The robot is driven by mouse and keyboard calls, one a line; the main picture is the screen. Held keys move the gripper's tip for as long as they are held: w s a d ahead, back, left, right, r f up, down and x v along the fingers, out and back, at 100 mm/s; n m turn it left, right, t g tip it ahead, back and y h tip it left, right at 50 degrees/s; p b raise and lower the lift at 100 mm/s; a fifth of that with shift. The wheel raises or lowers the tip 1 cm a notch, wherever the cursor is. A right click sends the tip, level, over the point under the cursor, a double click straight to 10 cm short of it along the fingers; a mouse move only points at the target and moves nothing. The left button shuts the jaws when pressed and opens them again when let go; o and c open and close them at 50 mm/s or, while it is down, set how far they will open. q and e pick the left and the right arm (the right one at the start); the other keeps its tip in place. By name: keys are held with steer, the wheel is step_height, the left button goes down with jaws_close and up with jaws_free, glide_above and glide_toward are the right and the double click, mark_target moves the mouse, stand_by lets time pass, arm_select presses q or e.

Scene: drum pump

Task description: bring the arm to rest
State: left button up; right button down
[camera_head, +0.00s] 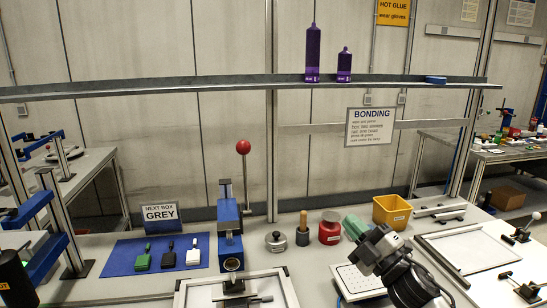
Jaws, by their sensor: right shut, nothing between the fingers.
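The gripper is raised in front of the bench, to the right of the red jar (330,232) and left of the yellow bin (391,211). The dark wrist covers part of the white perforated plate (354,279). My left gripper is not in view.
A blue press (229,234) with a red-knobbed lever stands mid-bench. A blue mat (125,259) with small tools lies left of it. A metal pot (276,242) and a wooden-handled tool (303,236) stand near the jar. A framed tray (470,250) lies right. An overhead shelf (200,85) holds purple cartridges.

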steer(key=s+d+f+m+h, duration=0.1)
steer(key=s+f+m+h, duration=0.5)
steer(key=f+m+h, duration=0.55)
steer(key=s+d+f+m+g+h, duration=0.1)
steer(key=s+f+m+g, duration=0.2)
steer(key=s+f+g, duration=0.5)
steer(key=s+d+f+m+g, duration=0.15)
steer(key=s+f, duration=0.25)
steer(key=s, duration=0.8)
steer(key=s+f+m+g+h, duration=0.1)
steer(key=s+f+m+g, duration=0.4)
steer(key=s, duration=0.5)
step_height(320, 180, down, 26)
steer(key=s+n+g, duration=0.1)
steer(key=n+g, duration=0.1)
steer(key=s+d+f, duration=0.3)
steer(key=s+f, duration=1.3)
steer(key=shift+g, duration=0.35)
